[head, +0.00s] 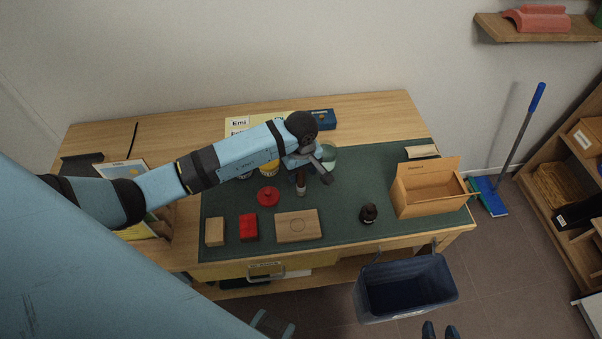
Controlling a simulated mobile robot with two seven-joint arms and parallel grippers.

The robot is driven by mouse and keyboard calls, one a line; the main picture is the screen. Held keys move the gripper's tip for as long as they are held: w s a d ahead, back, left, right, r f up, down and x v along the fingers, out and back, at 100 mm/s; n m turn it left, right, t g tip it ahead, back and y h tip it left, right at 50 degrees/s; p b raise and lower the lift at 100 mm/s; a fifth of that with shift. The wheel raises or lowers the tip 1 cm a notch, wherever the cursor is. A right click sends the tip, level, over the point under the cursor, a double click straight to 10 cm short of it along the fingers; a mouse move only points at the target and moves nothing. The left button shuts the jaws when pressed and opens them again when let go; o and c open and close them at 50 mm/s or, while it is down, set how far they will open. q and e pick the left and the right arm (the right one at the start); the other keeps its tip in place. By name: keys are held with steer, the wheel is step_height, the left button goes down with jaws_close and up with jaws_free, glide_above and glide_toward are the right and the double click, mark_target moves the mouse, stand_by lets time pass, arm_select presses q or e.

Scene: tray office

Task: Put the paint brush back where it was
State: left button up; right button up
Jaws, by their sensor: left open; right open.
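My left gripper (316,171) reaches over the green mat from the left and is open. What seem to be the fingertips of my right gripper (440,331) show at the bottom edge, apart and empty, below the dark bin.
The green mat (345,200) holds a red lid (268,196), a red block (248,227), wooden blocks (298,226), a dark bottle (368,214) and an open cardboard box (425,190). A yellow tin (269,168) stands behind the arm. A bin (405,286) stands in front of the desk.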

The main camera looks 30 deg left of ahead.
arm_select(q)
step_height(320, 180, up, 10)
steer(key=shift+r+b, duration=0.25)
steer(key=shift+b, duration=0.3)
